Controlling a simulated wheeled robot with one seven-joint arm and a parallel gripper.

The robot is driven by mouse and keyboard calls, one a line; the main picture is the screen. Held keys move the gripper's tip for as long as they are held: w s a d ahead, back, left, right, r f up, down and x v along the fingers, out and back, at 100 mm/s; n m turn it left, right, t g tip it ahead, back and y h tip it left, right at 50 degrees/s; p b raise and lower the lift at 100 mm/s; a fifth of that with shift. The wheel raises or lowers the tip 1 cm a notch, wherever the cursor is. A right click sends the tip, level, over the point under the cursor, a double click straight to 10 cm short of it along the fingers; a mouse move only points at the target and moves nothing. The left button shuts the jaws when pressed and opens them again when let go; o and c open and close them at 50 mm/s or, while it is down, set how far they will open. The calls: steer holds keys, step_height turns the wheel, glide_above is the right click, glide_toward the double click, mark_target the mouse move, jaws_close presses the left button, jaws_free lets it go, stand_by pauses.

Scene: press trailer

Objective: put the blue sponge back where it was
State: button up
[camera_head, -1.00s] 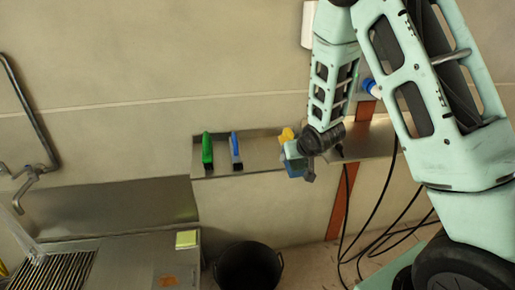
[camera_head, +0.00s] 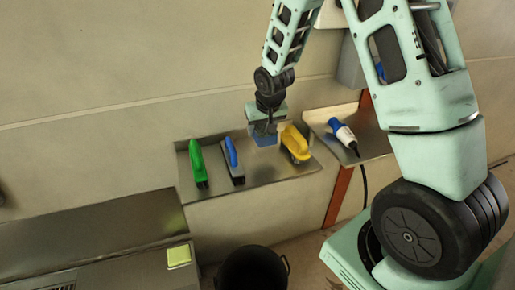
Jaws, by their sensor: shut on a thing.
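The blue sponge (camera_head: 264,139) is held in my gripper (camera_head: 265,130), which points down and is shut on it. The sponge appears over the metal wall shelf (camera_head: 262,176), in the gap between a blue-handled brush (camera_head: 232,160) on the left and a yellow-handled brush (camera_head: 296,143) on the right. I cannot tell whether its underside touches the shelf. The gripper hides the sponge's upper part.
Below are a black bucket (camera_head: 251,270) and a yellow-green sponge (camera_head: 179,256) on the steel counter.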

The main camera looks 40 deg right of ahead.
mark_target(261, 153)
steer(key=shift+f+p, duration=0.4)
steer(key=shift+f, duration=3.6)
steer(key=o, duration=0.9)
